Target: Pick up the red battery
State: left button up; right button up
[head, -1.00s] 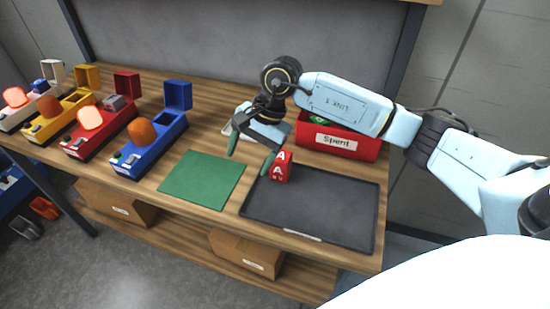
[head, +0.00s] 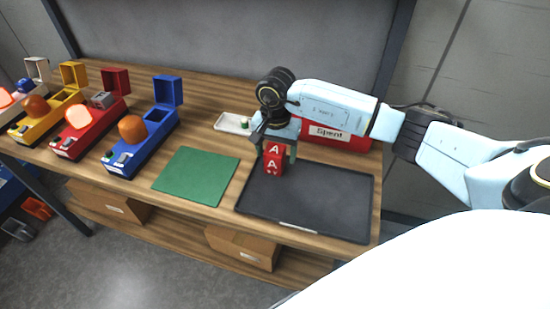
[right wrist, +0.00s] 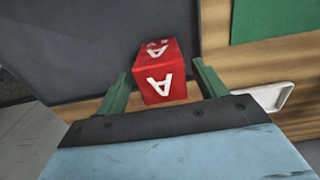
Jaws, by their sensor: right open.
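The red battery (head: 273,158) is a red block with white "A" letters. It stands upright at the left back corner of the dark tray (head: 310,205). My right gripper (head: 277,150) is above and around it in the head view, its fingers on either side. In the right wrist view the battery (right wrist: 160,72) sits between the two green fingers of my right gripper (right wrist: 162,85), with gaps on both sides. The gripper is open. My left gripper is not in view.
A red "Spent" bin (head: 335,137) stands behind the tray. A small white tray (head: 232,123) lies at the back and a green mat (head: 196,175) to the left. Several coloured lamp units, including a blue one (head: 143,145), line the left side.

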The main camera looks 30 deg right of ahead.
aim_at(275, 161)
jog(key=shift+a+f, duration=0.15)
jog(key=shift+f, duration=1.8)
jog(key=shift+w, duration=0.1)
jog(key=c, duration=1.4)
